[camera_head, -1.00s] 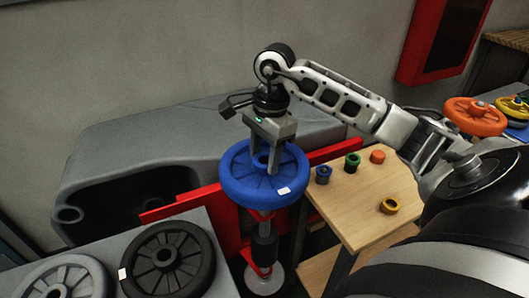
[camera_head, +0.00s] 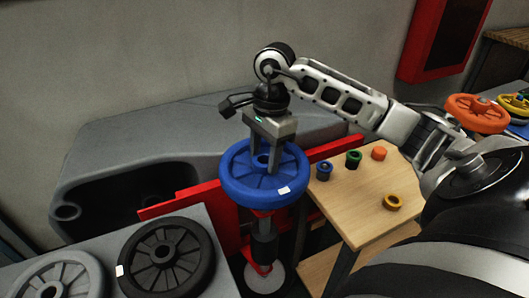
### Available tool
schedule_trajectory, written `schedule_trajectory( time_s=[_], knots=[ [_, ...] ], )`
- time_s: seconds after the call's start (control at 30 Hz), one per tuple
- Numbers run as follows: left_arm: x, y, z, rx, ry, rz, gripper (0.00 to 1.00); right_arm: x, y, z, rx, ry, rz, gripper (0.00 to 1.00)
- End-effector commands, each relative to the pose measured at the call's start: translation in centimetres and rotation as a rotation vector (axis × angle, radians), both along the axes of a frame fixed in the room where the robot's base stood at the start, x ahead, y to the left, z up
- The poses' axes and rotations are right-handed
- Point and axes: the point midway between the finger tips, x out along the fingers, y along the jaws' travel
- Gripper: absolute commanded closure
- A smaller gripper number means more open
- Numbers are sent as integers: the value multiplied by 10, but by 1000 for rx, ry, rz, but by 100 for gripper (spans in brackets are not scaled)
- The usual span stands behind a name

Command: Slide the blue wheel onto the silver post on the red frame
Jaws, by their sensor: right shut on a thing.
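The blue wheel (camera_head: 247,184) lies roughly flat over the red frame (camera_head: 185,203), near the middle of the view. My right gripper (camera_head: 264,160) points down from above and is shut on the wheel's hub. The silver post is hidden now, behind or inside the wheel. The wheel's underside is very close to the red bracket below it; I cannot tell whether they touch. My left gripper is not in view.
A black wheel (camera_head: 200,252) and a grey wheel (camera_head: 93,273) lie on the grey surface at lower left. A wooden table (camera_head: 350,214) at right carries several small coloured rings. An orange wheel (camera_head: 462,112) is farther right. A grey tank (camera_head: 115,150) stands behind.

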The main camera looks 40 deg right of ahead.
Motion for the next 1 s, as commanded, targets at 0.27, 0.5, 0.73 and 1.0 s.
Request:
schedule_trajectory(
  time_s=[0.27,0.5,0.73,1.0],
  knots=[
    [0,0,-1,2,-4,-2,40,1,0,0,0,-5,-2,100],
    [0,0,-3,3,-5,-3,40,1,0,-2,0,-5,-1,100],
    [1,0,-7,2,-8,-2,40,1,-1,-10,-1,-5,-2,100],
    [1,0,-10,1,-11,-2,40,1,-1,-18,-1,-5,-2,100]
  ],
)
